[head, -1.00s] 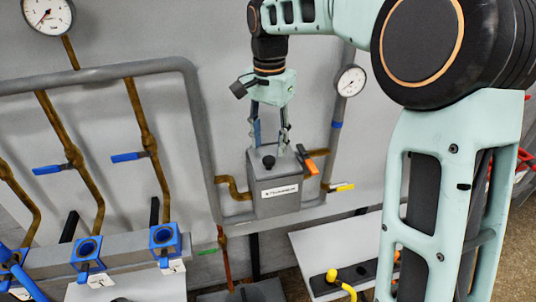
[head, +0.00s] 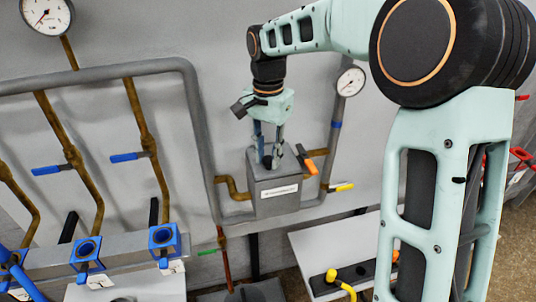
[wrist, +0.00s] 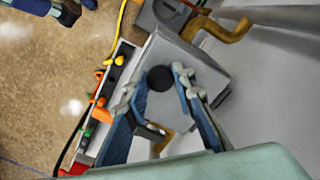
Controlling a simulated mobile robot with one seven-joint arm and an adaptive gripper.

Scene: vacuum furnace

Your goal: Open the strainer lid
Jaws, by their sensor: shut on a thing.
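The strainer is a grey box (head: 279,207) with a white label, fixed to the pipework in the middle of the head view. Its flat lid (wrist: 189,70) lies on top and carries a round black knob (wrist: 160,78). My gripper (head: 268,162) comes down from above and is shut on the knob, one finger on each side. In the wrist view the fingertips (wrist: 158,84) flank the knob. An orange-handled lever (head: 308,164) stands at the lid's right edge in the head view.
A pipe with a pressure gauge (head: 350,82) rises to the right of the strainer. A yellow-handled valve (head: 341,187) sits at its lower right. Blue-handled valves (head: 128,157) are on the left. A grey pipe (head: 197,130) runs down close on the left.

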